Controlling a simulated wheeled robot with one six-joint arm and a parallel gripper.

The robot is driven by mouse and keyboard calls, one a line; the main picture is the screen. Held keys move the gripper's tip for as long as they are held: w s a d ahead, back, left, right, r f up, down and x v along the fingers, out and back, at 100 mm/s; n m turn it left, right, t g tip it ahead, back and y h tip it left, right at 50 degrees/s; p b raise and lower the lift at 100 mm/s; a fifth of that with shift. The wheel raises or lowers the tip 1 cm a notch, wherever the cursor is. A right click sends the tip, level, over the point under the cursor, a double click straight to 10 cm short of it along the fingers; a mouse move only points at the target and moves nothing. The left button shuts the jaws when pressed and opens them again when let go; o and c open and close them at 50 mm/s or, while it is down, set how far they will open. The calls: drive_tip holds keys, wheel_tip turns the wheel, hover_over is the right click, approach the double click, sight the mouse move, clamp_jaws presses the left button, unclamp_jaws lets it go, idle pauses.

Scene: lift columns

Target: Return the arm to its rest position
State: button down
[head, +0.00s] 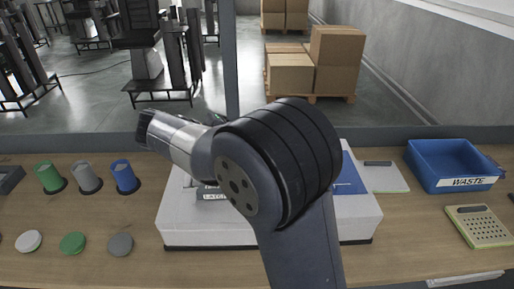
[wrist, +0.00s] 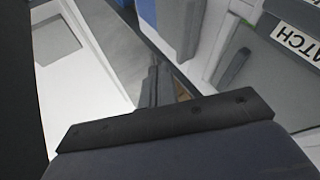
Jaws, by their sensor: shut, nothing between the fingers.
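My arm rises through the middle of the head view, its large dark joint in front of a white device (head: 210,225) on the wooden bench. A grey arm section points left from this joint and ends in a dark cap. I cannot make out the gripper's fingers in the head view. In the wrist view my gripper (wrist: 160,85) shows beyond a dark bar, its narrow fingers together and empty. Pale and grey surfaces lie close around it, with part of a label at the right.
Green, grey and blue cups (head: 86,178) stand at left, with round lids (head: 73,243) in front. A blue WASTE bin (head: 455,165) and a beige calculator-like device (head: 479,226) are at right. Boxes on a pallet (head: 310,60) stand beyond the glass.

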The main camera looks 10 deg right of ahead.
drive_tip(key=v, duration=0.3)
drive_tip(key=shift+a, duration=0.3)
drive_tip(key=x, duration=0.3)
drive_tip(key=f+x, duration=0.1)
drive_tip(key=x, duration=0.3)
drive_tip(key=a+b+x, duration=0.1)
drive_tip(key=x, duration=0.3)
drive_tip(key=shift+s+d+f, duration=0.2)
drive_tip(key=shift+d+f, duration=0.05)
drive_tip(key=shift+f, duration=0.25)
drive_tip(key=shift+f+b, duration=0.3)
drive_tip(key=shift+f, duration=0.15)
